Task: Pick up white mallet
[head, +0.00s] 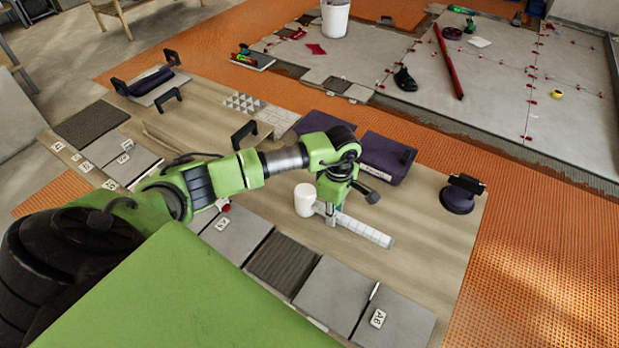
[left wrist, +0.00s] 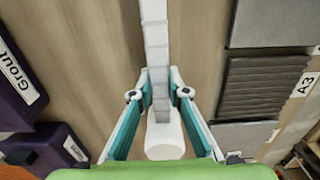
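The white mallet lies on the wooden board, its cylindrical head (head: 305,200) at the left and its pale segmented handle (head: 368,231) running to the lower right. My left gripper (head: 331,217) points down over the handle close to the head. In the left wrist view the handle (left wrist: 155,40) runs up from between the fingertips of the left gripper (left wrist: 161,88), and the white head (left wrist: 165,140) sits between the fingers nearer my wrist. The fingertips are drawn in and appear to touch both sides of the handle. My right gripper is not in view.
Purple boxes (head: 386,157), one labelled Grout in the left wrist view (left wrist: 20,85), stand behind the mallet. A purple suction lifter (head: 458,197) stands to the right. Grey tile samples (head: 337,294) line the front edge. Bare board lies right of the handle.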

